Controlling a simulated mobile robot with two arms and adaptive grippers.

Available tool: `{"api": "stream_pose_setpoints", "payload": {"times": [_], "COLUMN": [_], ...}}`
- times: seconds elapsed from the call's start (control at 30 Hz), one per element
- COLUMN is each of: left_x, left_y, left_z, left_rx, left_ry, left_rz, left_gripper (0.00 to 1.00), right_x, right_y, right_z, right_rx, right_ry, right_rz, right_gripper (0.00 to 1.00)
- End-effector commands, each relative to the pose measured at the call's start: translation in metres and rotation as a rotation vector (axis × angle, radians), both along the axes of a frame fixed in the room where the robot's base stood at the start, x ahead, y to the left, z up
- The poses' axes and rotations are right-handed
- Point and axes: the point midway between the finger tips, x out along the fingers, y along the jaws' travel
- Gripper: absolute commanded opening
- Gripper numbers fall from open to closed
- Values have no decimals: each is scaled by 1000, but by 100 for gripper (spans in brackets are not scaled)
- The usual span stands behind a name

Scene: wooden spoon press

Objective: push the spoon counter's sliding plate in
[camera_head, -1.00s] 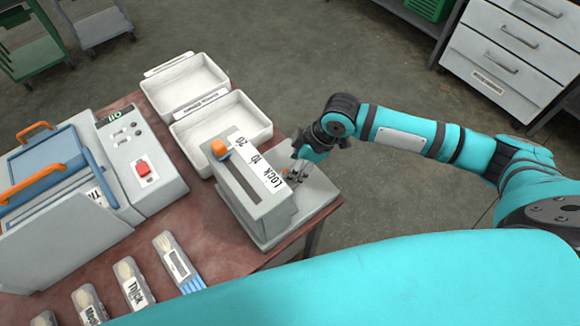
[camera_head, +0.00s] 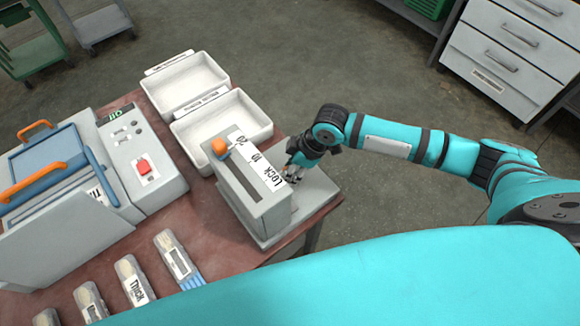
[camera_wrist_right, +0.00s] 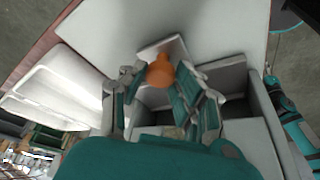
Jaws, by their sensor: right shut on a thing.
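The spoon counter (camera_head: 262,212) is a grey box with a slot, a "Lock to 20" label and an orange knob (camera_head: 218,147) on top. It stands on a grey base (camera_head: 312,194) at the table's right corner. In the right wrist view, a second orange knob (camera_wrist_right: 160,72) stands on the grey sliding plate (camera_wrist_right: 174,47). My right gripper (camera_head: 291,178) is at the counter's right side, and its fingers (camera_wrist_right: 161,98) are shut on that knob. Its fingertips are partly hidden behind the counter in the head view. My left gripper is not in view.
Two joined white trays (camera_head: 222,117) lie behind the counter. A grey machine with a red button (camera_head: 143,167) stands to the left. Several labelled spoon packs (camera_head: 178,262) lie along the front of the reddish table (camera_head: 215,240). Floor is open beyond the table's right edge.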

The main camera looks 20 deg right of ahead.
Motion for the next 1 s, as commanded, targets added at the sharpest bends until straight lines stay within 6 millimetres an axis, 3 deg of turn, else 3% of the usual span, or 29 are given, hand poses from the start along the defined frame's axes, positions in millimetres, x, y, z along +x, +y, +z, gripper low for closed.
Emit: {"api": "stream_pose_setpoints", "payload": {"times": [0.3,0.57,0.83,0.87,1.0], "left_x": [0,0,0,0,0], "left_y": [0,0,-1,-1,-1], "left_z": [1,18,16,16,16], "left_rx": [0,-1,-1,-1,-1], "left_ry": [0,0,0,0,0], "left_rz": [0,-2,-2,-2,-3], "left_gripper": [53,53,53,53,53], "right_x": [-1,-13,-14,-14,-14], "right_y": [1,34,37,37,37], "right_z": [1,3,0,0,0], "right_rx": [-1,2,5,5,5], "right_ry": [1,4,4,3,3], "right_rz": [1,3,2,3,3], "right_gripper": [0,0,0,31,50]}}
